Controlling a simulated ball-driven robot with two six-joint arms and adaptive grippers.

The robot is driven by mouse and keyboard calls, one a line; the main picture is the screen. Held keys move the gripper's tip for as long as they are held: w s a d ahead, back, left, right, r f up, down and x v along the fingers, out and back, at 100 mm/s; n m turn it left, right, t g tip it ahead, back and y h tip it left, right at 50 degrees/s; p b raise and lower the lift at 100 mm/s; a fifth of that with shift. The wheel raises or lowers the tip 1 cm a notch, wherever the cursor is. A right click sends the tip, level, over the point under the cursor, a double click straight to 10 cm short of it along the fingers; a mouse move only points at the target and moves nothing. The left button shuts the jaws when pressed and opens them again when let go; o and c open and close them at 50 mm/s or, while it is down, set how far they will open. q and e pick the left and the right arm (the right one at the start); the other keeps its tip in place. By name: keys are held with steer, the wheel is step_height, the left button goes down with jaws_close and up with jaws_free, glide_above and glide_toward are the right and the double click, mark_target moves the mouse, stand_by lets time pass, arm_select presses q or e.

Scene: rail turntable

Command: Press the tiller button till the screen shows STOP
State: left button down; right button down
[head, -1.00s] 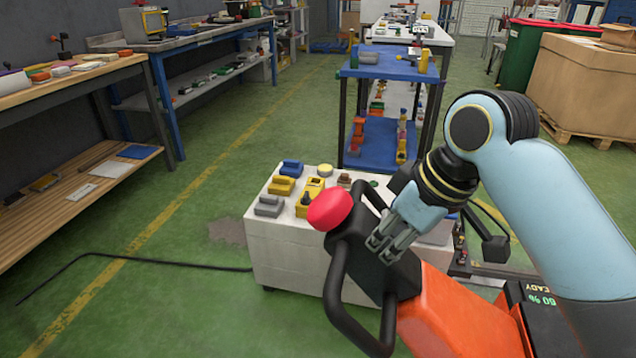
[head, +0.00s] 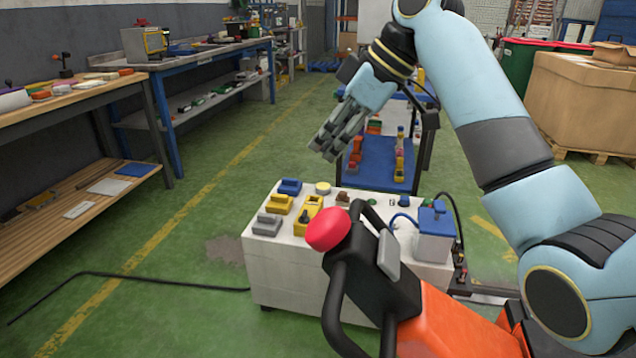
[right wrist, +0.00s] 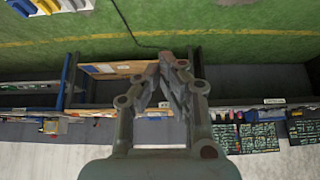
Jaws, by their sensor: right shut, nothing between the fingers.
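The tiller (head: 385,285) of an orange machine stands at the bottom centre, with a dark head, a black loop handle and a big red button (head: 330,229) at its left end. A grey raised piece (head: 388,254) sits on the tiller's side. My right gripper (head: 326,148) is shut and empty, raised in the air above and behind the red button, clear of the tiller. Its closed fingers also show in the right wrist view (right wrist: 170,68). The screen is not visible now; my right arm covers the area where it was. My left gripper is not in view.
A white cabinet (head: 290,268) with small yellow, blue and grey controls stands behind the tiller. A blue shelf cart (head: 376,178) is beyond it. Workbenches (head: 75,103) line the left. A large carton (head: 590,105) is at right. The green floor (head: 150,295) at left is mostly open.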

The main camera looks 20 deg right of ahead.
steer(key=b, duration=0.1)
glide_above(314, 221)
steer(key=w+a, duration=0.2)
steer(key=a, duration=0.1)
step_height(314, 221, down, 8)
steer(key=s+d+f, duration=0.1)
steer(key=d+f, duration=0.1)
steer(key=shift+s+d+f, duration=0.3)
steer(key=shift+s, duration=0.1)
steer(key=shift+s+d+f, duration=0.1)
steer(key=shift+d+f, duration=0.05)
steer(key=shift+f, duration=0.1)
